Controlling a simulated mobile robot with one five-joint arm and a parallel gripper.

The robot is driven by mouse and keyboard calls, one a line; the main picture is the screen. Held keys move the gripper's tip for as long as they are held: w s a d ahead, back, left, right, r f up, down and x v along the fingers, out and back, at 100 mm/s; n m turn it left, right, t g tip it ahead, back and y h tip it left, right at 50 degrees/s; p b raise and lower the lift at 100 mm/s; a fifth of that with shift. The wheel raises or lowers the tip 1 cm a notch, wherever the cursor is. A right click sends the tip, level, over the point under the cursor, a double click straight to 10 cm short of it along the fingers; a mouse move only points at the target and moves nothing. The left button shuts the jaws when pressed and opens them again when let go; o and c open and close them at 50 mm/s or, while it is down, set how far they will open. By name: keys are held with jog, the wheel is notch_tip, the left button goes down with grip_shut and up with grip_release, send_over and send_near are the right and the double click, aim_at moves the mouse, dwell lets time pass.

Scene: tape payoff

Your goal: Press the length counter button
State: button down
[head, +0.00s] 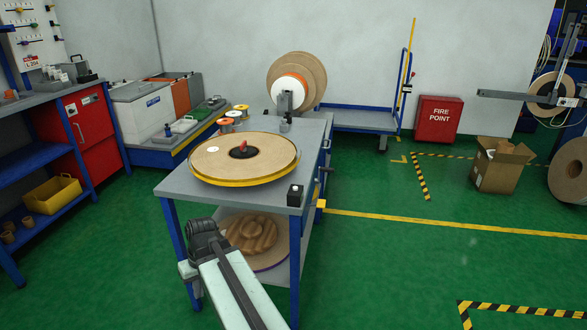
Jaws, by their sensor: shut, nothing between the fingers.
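A small black box (295,197) with a pale round button (295,188) on top sits at the front right corner of the grey bench (180,186). I take it to be the length counter, but no label is readable. My gripper (204,232) is dark and shut, with nothing in it. In the picture it shows in front of the bench, below and left of the box, clearly apart from it. Its fingertips are partly hidden by its own body.
A wide yellow-rimmed turntable (205,163) with a red centre knob fills most of the bench top, left of the box. A tape reel (297,80) stands at the back. A brown coil lies on the lower shelf.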

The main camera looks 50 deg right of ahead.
jog(key=d+r+m+t+p, duration=0.35)
jog(key=d+r+p, duration=0.95)
jog(key=d+r, duration=0.6)
notch_tip(320, 180, up, 16)
jog(key=m+t+p, duration=0.2)
jog(key=t+p, duration=0.2)
jog(key=p, duration=0.8)
send_over(295, 188)
jog(key=s, duration=0.1)
jog(key=shift+d+h, duration=0.25)
jog(key=shift+h, duration=0.15)
jog(key=shift+b, duration=0.3)
notch_tip(295, 188, down, 9)
jog(key=b, duration=0.8)
jog(key=shift+r+b, duration=0.1)
jog(key=shift+b, duration=0.25)
jog(key=shift+f+b, duration=0.4)
